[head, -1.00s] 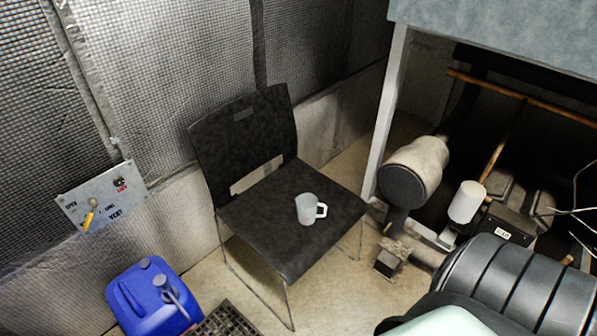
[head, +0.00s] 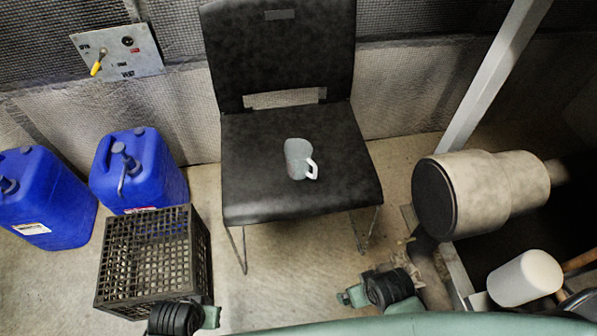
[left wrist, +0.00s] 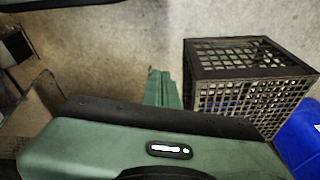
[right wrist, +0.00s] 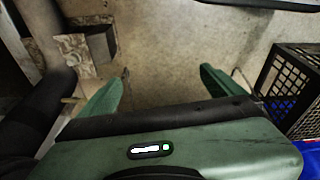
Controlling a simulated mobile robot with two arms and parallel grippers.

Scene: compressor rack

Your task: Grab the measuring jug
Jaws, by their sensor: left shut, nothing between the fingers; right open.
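The measuring jug (head: 298,158) is a small translucent grey-white cup with a white handle on its right side. It stands on the seat of the black chair (head: 250,190) in the head view. Neither wrist view shows it. My left gripper is low at the bottom of the head view, and its fingers are shut and empty in the left wrist view (left wrist: 163,88). My right gripper is low in front of the chair, and its fingers are spread apart and empty in the right wrist view (right wrist: 160,90). Both grippers are well apart from the jug.
A black lattice crate (head: 148,262) stands on the floor left of the chair, with two blue canisters (head: 140,172) behind and beside it. Grey cylindrical machinery (head: 490,190) and a slanted metal post (head: 492,75) stand at right. Some floor in front of the chair is clear.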

